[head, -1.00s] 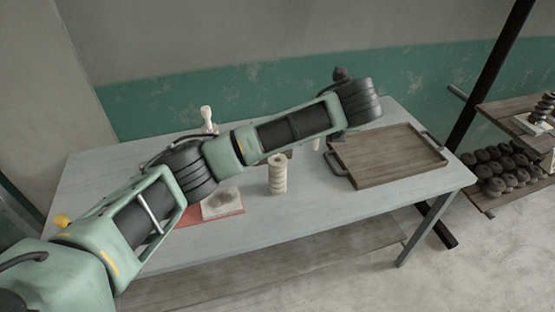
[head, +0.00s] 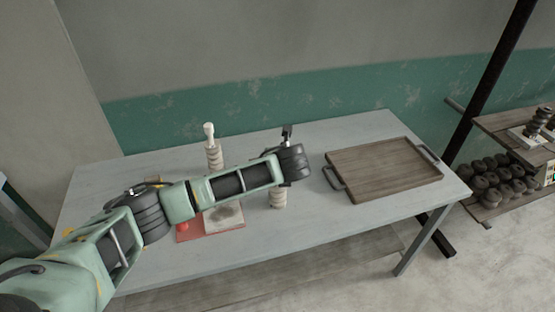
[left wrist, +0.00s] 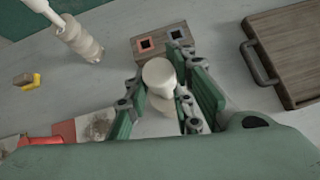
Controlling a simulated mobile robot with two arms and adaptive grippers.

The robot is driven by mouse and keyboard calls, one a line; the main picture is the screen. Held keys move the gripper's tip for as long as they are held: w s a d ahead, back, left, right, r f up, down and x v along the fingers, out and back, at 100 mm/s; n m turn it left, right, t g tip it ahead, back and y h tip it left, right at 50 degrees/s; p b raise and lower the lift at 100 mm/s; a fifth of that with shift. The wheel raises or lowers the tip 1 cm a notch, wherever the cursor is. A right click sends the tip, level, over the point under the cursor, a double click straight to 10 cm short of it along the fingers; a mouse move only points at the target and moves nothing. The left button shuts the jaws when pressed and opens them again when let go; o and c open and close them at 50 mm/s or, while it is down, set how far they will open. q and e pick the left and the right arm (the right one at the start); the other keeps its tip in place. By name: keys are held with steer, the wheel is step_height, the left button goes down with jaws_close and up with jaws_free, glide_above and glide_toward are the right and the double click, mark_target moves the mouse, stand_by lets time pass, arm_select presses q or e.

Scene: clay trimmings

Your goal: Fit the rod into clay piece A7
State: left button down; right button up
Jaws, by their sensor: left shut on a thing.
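My left gripper (left wrist: 161,100) has its green fingers closed on a pale rod (left wrist: 158,74) with a rounded end. In the head view my wrist hides the fingers and the rod. A pale ridged clay piece (head: 278,199) stands upright on the table just below my wrist, its upper part hidden. In the left wrist view a pale shape shows below the rod between the fingers; I cannot tell whether the rod is inside the clay piece. Another ridged clay piece (head: 214,158) stands further left with a white rod (head: 209,132) in its top. No label is readable. My right gripper is not in view.
A brown block (left wrist: 165,43) with two square openings lies beyond the rod. A wooden tray (head: 381,169) with dark handles is on the right. A red mat (head: 190,233) with a grey-white slab (head: 229,218) lies left. A shelf (head: 512,137) stands far right.

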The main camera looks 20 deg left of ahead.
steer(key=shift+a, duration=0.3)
arm_select(q)
steer(key=shift+f, duration=0.15)
steer(key=c, duration=1.9)
jaws_free()
steer(key=o, duration=0.4)
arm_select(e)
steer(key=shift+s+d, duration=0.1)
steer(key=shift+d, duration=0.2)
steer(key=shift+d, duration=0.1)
